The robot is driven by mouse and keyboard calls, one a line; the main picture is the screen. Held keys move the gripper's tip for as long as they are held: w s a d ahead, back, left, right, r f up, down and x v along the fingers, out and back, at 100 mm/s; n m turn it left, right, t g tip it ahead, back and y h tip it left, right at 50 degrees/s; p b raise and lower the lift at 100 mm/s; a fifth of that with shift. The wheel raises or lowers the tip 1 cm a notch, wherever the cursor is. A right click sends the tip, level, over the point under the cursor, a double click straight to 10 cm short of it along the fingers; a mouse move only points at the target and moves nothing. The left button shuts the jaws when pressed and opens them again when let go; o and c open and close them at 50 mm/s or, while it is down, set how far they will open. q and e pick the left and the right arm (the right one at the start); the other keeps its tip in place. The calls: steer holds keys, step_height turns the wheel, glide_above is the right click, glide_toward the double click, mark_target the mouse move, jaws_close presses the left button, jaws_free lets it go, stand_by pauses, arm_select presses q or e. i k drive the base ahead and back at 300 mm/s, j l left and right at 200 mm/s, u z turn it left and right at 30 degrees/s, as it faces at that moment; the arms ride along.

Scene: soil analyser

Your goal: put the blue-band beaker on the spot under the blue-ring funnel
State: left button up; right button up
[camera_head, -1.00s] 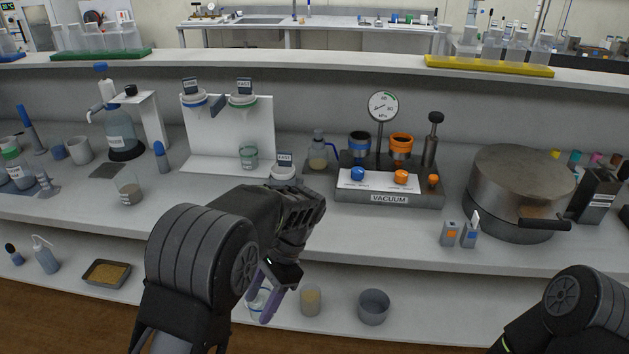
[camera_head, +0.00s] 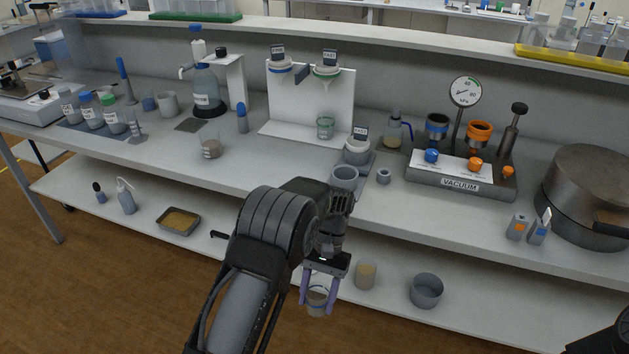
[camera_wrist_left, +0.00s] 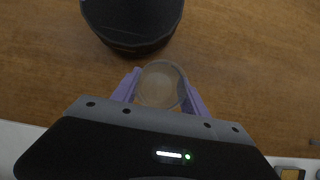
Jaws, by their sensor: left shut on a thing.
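My left gripper (camera_head: 318,303) is shut on a clear beaker with a bluish band (camera_head: 317,293), low by the front edge of the lower shelf. In the left wrist view the beaker (camera_wrist_left: 160,85) sits between the purple fingers with wooden floor behind it. The blue-ring funnel (camera_head: 281,67) hangs at the left of a white stand (camera_head: 298,98) on the bench. The stand's base below it (camera_head: 278,129) looks bare. My right gripper is out of view; only a bit of the right arm shows at the lower right.
A green-ring funnel (camera_head: 327,72) hangs beside the blue one, with a green-band beaker (camera_head: 325,127) below. A pale funnel unit (camera_head: 357,151) and grey cup (camera_head: 344,178) stand near the bench edge. A yellowish beaker (camera_head: 366,275) and grey bowl (camera_head: 426,291) are on the lower shelf.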

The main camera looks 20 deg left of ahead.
mark_target(284, 128)
steer(key=k, duration=0.55)
steer(key=j+z, duration=0.1)
steer(key=z, duration=1.7)
steer(key=k+j, duration=0.25)
steer(key=j, duration=0.15)
steer(key=k+j, duration=0.2)
steer(key=j, duration=0.2)
steer(key=k+j, duration=0.25)
steer(key=j, duration=0.2)
steer(key=k+j, duration=0.2)
steer(key=j, duration=0.2)
steer(key=k+j, duration=0.25)
steer(key=j, duration=0.15)
steer(key=k+j, duration=0.2)
steer(key=j, duration=0.2)
steer(key=k+j, duration=0.25)
steer(key=j, duration=0.2)
steer(key=k+j, duration=0.25)
steer(key=j, duration=0.15)
